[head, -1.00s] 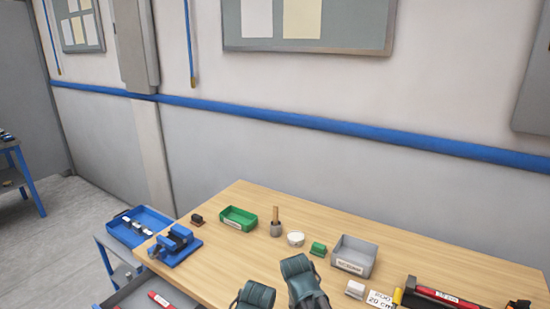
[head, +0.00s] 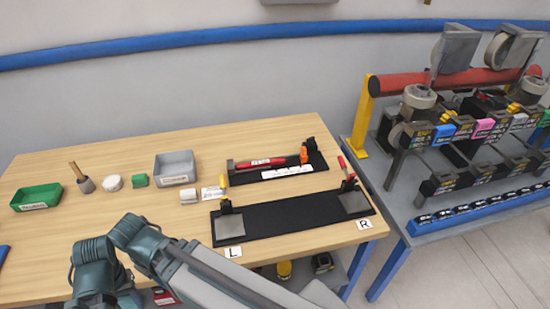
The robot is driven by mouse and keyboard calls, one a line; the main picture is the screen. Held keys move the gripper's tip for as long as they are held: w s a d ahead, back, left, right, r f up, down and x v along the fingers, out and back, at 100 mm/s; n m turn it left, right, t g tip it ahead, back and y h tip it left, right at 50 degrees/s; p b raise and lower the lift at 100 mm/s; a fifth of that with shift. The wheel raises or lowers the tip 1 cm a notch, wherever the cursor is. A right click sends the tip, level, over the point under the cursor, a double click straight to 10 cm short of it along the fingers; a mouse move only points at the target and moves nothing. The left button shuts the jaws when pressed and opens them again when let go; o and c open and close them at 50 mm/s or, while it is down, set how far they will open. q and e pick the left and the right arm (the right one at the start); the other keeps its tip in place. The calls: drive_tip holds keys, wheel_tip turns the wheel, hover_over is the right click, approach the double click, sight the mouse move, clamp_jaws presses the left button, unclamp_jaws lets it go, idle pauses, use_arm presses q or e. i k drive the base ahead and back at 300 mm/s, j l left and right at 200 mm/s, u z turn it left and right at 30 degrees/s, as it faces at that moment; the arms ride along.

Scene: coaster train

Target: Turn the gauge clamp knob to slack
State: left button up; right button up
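The long black gauge fixture (head: 240,176) lies at the back right of the wooden table. A red bar (head: 262,162) lies along it, with a white label on it. An orange part (head: 304,156) stands at its right end by a black block (head: 311,146). This orange part looks like the clamp knob, but it is too small to read its setting. Neither gripper is in view; only teal joints and a grey link of my arms show at the lower left.
A longer black board (head: 283,217) lies in front, with a yellow-handled clamp (head: 224,190) at L and a red-handled clamp (head: 345,170) at R. A grey bin (head: 174,168), a green tray (head: 36,197) and small items stand left. A grey bench (head: 455,215) with machinery is right.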

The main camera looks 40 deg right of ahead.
sight(309, 141)
drive_tip(key=z, duration=1.55)
